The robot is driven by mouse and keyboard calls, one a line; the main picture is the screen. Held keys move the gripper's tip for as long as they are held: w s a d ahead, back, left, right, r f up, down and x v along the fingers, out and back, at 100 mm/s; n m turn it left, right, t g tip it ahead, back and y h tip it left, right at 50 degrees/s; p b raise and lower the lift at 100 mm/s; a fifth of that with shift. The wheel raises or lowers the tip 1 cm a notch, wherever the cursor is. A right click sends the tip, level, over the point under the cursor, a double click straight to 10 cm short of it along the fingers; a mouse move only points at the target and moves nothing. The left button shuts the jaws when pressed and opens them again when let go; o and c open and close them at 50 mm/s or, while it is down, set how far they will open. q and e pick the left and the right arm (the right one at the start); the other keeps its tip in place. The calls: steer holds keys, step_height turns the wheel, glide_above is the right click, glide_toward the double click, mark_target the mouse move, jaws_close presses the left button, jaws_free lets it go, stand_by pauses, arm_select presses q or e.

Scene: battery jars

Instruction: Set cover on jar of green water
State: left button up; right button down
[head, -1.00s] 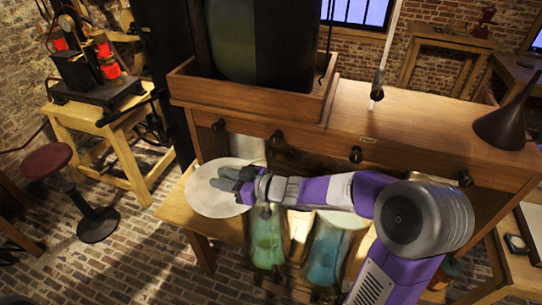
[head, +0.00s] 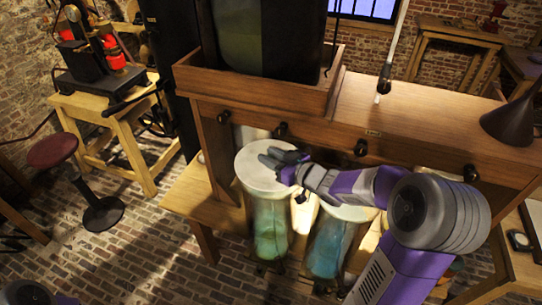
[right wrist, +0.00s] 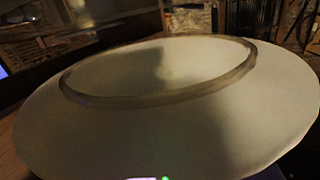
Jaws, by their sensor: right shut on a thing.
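The pale round cover (head: 256,178) is in my right gripper (head: 272,158), whose fingers are shut on it from above. In the head view the cover lies over the mouth of the jar of green water (head: 270,230) and hides that mouth. I cannot tell whether it rests on the rim or hovers just above it. In the right wrist view the cover (right wrist: 110,125) fills most of the picture, with a raised ring on its face. My left gripper is not in view.
A second jar with bluer water (head: 329,245) stands close to the right, with a pale top partly hidden by my right arm. The wooden cabinet (head: 430,135) rises behind. A red stool (head: 52,150) stands left.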

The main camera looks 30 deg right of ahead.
steer(key=shift+f+b, duration=0.85)
steer(key=shift+f, duration=0.45)
stand_by(0.4)
steer(key=shift+f, duration=0.45)
steer(key=c, duration=1.1)
jaws_free()
steer(key=shift+s, duration=0.1)
